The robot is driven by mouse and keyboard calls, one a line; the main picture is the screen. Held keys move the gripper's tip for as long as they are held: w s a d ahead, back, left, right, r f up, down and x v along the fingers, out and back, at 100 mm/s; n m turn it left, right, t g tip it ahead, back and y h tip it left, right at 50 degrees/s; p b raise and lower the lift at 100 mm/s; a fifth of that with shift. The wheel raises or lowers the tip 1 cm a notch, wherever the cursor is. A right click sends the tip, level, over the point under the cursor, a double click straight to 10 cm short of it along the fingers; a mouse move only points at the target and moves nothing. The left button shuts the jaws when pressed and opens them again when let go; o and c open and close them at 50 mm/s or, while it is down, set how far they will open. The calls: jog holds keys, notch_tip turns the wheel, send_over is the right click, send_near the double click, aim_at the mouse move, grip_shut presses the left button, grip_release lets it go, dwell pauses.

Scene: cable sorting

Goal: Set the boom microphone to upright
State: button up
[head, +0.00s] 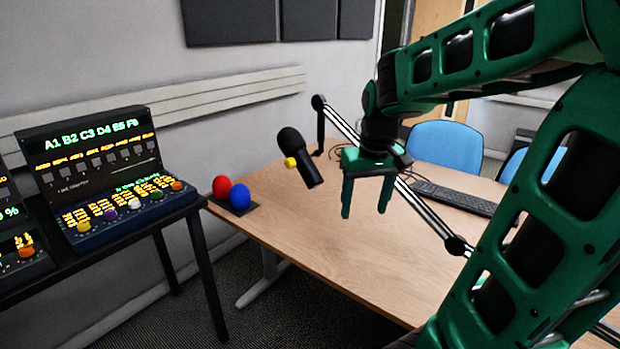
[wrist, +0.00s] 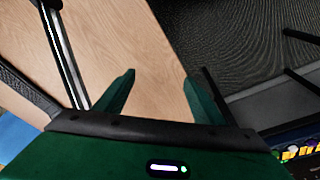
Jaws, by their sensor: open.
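The boom microphone (head: 300,158) is black, with a round head and a small yellow knob (head: 290,162) on its side. It hangs tilted above the table, its head up and to the left and its body down to the right. The boom arm (head: 342,122) has pale twin rods and black joints and passes behind my gripper; its rods also show in the wrist view (wrist: 62,52). My gripper (head: 366,208) is open and empty, pointing down above the table, right of the microphone and apart from it. In the wrist view its two green fingers (wrist: 153,92) stand apart over bare wood.
The wooden table (head: 330,245) is clear at the front. A red ball (head: 221,186) and a blue ball (head: 240,195) sit on a dark base at its left corner. A keyboard (head: 453,197) lies at right. Lit control panels (head: 100,170) stand on a dark table at left.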

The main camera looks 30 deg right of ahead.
aim_at(311, 175)
jog(key=w+r+n+t, duration=0.1)
jog(key=w, duration=0.7)
jog(key=w+d+n+t+h, duration=0.1)
jog(key=w, duration=0.7)
jog(key=w+r+n+t, duration=0.1)
jog(key=w+n, duration=0.1)
jog(key=w, duration=0.7)
jog(key=shift+w+d+r, duration=0.1)
jog(key=shift+d+r, duration=0.25)
jog(key=x, duration=1)
jog(key=shift+d+f, duration=0.1)
jog(key=shift+d, duration=0.1)
jog(key=c, duration=1.5)
jog(key=shift+c, duration=0.2)
